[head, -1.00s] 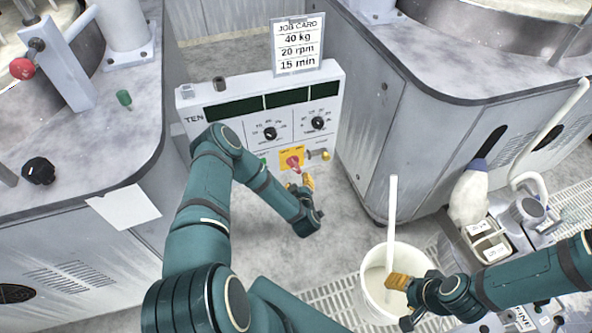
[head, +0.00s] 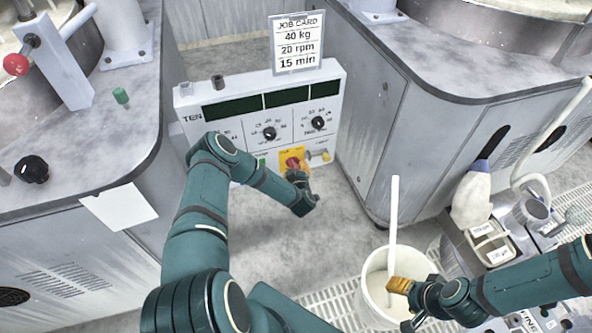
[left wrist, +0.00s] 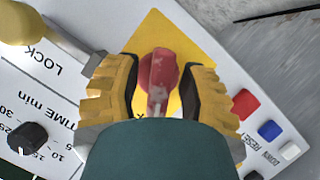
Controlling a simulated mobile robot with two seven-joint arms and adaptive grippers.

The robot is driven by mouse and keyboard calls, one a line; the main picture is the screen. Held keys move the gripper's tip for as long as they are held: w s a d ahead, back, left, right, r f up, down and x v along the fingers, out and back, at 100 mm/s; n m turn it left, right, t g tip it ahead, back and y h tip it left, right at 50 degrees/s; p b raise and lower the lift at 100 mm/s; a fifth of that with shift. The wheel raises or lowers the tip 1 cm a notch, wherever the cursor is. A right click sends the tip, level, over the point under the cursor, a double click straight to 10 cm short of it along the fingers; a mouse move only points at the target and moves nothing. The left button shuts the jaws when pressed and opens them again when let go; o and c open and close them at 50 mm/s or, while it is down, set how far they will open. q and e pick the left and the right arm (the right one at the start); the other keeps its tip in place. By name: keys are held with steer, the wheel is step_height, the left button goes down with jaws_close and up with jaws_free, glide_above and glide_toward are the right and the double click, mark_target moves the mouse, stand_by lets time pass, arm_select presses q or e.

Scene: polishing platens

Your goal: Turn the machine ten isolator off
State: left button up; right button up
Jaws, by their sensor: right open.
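The machine ten panel (head: 187,105), marked TEN, stands upright ahead of me. Its isolator is a red knob (head: 292,161) on a yellow plate (head: 284,155) low on the panel. In the left wrist view the red knob (left wrist: 158,68) has a raised grip bar pointing towards the bottom of the picture. My left gripper (head: 296,168) is at the isolator, its yellow fingers on either side of the knob. It looks open, with narrow gaps beside the knob. My right gripper (head: 400,285) is open near the white bucket (head: 377,305), away from the panel.
A brass-coloured knob (head: 325,156) on a short stem is close beside the isolator, near the word LOCK (left wrist: 40,55). Small red, blue and white buttons (left wrist: 268,130) sit on its other side. Dials and dark displays (head: 287,97) are above. Grey cabinets flank the panel.

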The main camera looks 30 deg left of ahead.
arm_select(q)
jaws_close()
steer(key=shift+n+t+b, duration=0.4)
steer(key=shift+n+b, duration=0.2)
steer(key=shift+n, duration=0.1)
steer(key=shift+n+t+h, duration=0.3)
steer(key=shift+n, duration=0.1)
steer(key=shift+o, duration=1.6)
jaws_free()
steer(key=shift+d, duration=0.1)
steer(key=v, duration=1.2)
